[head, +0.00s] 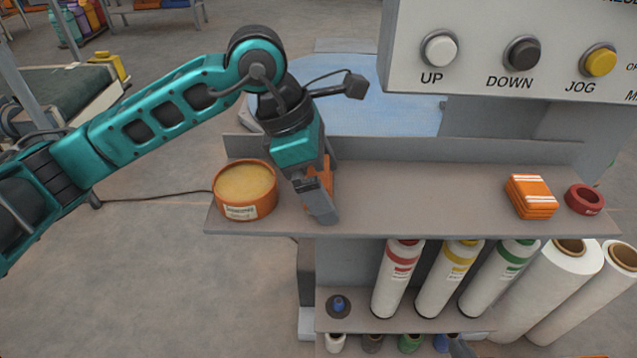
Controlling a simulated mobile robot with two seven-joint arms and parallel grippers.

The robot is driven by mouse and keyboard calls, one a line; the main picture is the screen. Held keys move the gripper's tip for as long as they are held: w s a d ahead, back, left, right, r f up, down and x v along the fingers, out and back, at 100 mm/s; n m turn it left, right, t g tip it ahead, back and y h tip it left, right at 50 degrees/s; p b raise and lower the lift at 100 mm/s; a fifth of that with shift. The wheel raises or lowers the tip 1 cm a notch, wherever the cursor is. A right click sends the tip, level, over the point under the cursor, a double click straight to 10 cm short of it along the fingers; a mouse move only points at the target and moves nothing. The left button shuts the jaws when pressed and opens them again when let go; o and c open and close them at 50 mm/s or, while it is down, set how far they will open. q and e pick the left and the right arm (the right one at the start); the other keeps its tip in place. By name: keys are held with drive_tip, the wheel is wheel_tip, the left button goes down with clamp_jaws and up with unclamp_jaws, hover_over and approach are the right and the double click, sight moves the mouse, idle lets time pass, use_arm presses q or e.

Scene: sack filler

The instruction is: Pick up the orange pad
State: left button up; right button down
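My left gripper (318,208) points down at the left part of the grey shelf, just right of the round orange tin. An orange object (327,181) shows behind and beside its fingers. It is mostly hidden, so I cannot tell its full shape or whether the fingers hold it. The near finger covers the gap, so I cannot tell if the gripper is open or shut. A folded orange item with white stripes (532,194) lies far right on the same shelf, away from the gripper.
The orange tin (245,190) with yellowish contents stands at the shelf's left end. A red ring (584,199) lies at the right end. The shelf's middle (420,190) is clear. A control panel (500,45) overhangs the right side. Several tubes (450,280) stand below.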

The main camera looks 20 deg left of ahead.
use_arm(q)
drive_tip(key=c, duration=0.8)
drive_tip(key=shift+c, duration=0.2)
drive_tip(key=shift+r, duration=0.1)
drive_tip(key=shift+r, duration=0.5)
wheel_tip(320, 180, up, 2)
drive_tip(key=shift+r+p, duration=0.15)
drive_tip(key=shift+p, duration=0.2)
drive_tip(key=s+d+b, duration=0.2)
drive_tip(key=s+b, duration=0.3)
drive_tip(key=s, duration=0.3)
drive_tip(key=s+d+b, duration=0.3)
drive_tip(key=s+b, duration=0.2)
drive_tip(key=s, duration=0.4)
drive_tip(key=shift+s, duration=0.15)
use_arm(e)
wheel_tip(320, 180, down, 6)
drive_tip(key=a, duration=0.2)
drive_tip(key=shift+w+f+y, duration=0.15)
drive_tip(key=shift+w+y, duration=0.2)
drive_tip(key=shift+y, duration=0.05)
